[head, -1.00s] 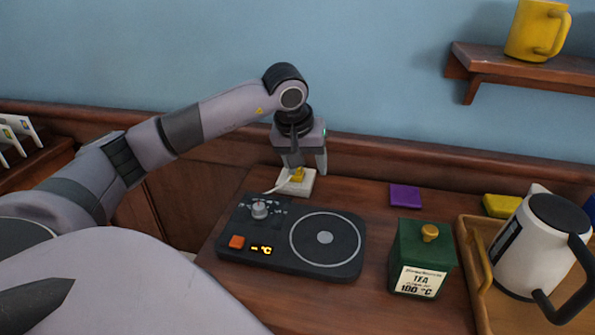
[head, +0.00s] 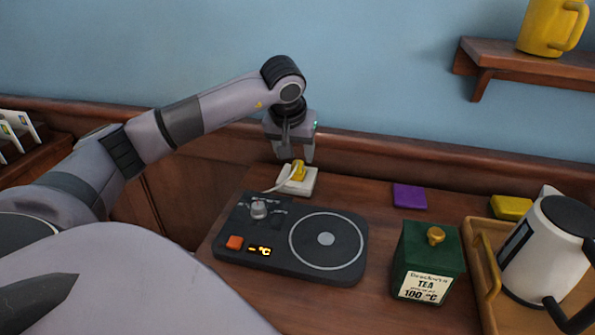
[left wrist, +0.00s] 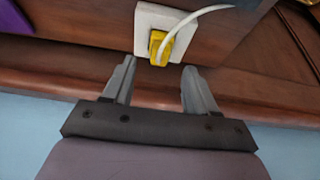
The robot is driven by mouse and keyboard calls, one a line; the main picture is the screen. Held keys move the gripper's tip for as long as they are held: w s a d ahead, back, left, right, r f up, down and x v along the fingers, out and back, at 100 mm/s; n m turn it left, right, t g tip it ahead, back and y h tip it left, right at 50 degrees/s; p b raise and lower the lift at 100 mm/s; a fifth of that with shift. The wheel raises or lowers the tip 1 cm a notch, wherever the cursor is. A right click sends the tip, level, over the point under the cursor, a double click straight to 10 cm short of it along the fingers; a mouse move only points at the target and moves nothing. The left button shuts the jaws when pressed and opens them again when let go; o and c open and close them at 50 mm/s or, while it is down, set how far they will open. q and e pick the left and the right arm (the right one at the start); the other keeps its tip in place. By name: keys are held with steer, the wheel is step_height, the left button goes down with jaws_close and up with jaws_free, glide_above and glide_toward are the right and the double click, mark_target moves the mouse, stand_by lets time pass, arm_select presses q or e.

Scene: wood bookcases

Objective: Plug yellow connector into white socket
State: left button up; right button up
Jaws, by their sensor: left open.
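The yellow connector (head: 299,169) is on the white socket (head: 302,185) at the back of the wooden counter, and its white cord runs left toward the hot plate. In the left wrist view the connector (left wrist: 158,46) sits against the face of the socket (left wrist: 150,17); how deep it is seated is hard to tell. My left gripper (head: 292,157) is open and empty just above and behind the connector. In the left wrist view its two fingers (left wrist: 156,72) are apart, with the connector beyond their tips. My right gripper is not in view.
A black hot plate (head: 262,229) with a lit display lies in front of the socket. A green tea tin (head: 428,259), a purple pad (head: 409,196) and a tray (head: 484,265) with a white kettle (head: 545,245) are to the right. The wall stands close behind.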

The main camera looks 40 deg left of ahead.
mark_target(297, 163)
arm_select(q)
steer(key=shift+w+a+x, duration=0.1)
steer(key=shift+x, duration=1.2)
steer(key=shift+w+a+x, duration=0.1)
steer(key=shift+x, duration=1.2)
steer(key=shift+r, duration=0.1)
steer(key=c, duration=1)
steer(key=shift+r, duration=0.1)
step_height(297, 163, up, 20)
steer(key=p, duration=0.2)
steer(key=shift+f, duration=0.2)
